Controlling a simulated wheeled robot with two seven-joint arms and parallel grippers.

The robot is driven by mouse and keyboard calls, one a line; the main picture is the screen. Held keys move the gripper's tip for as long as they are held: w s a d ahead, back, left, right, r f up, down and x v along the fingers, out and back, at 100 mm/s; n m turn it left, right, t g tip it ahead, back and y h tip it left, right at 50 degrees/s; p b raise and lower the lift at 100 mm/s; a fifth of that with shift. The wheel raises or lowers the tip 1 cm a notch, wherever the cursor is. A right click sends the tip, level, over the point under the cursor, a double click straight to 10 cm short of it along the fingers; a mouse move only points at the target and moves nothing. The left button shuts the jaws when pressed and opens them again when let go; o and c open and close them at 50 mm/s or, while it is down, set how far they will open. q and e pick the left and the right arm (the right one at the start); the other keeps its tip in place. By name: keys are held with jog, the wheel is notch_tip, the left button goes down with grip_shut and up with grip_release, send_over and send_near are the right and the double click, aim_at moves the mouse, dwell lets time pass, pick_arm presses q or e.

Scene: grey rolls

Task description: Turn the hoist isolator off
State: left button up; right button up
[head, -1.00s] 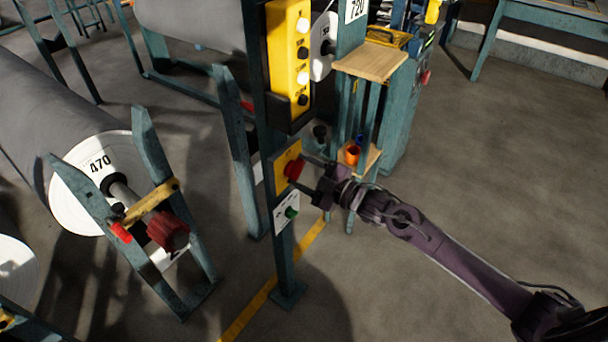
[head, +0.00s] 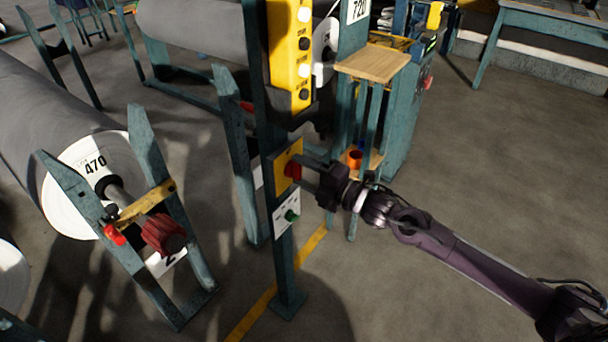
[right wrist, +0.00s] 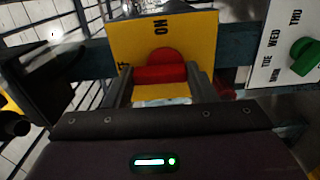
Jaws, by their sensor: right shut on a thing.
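The hoist isolator is a red rotary knob (head: 292,170) on a yellow plate (head: 283,155) on a teal post. In the right wrist view the red knob (right wrist: 160,73) lies across the picture between my two fingers. The yellow plate (right wrist: 190,35) reads "ON" above the knob. A partly hidden letter, looking like an F, shows at its left. My right gripper (head: 303,165) reaches the knob from the right and is shut on it; the wrist view also shows the gripper (right wrist: 160,85). My left gripper is not in view.
A white plate with a green knob (head: 291,215) sits just below the isolator; weekday names show in the wrist view. A yellow button box (head: 290,50) hangs above. A wooden shelf (head: 372,62) stands behind right. A large grey roll (head: 45,120) is at left.

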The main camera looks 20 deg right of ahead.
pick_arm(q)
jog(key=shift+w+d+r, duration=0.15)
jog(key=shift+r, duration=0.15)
pick_arm(e)
jog(key=shift+f, duration=0.1)
jog(key=o, duration=1)
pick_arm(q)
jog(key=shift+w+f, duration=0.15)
pick_arm(e)
jog(key=v, duration=0.7)
jog(key=shift+s+d, duration=0.25)
jog(key=shift+s, duration=0.1)
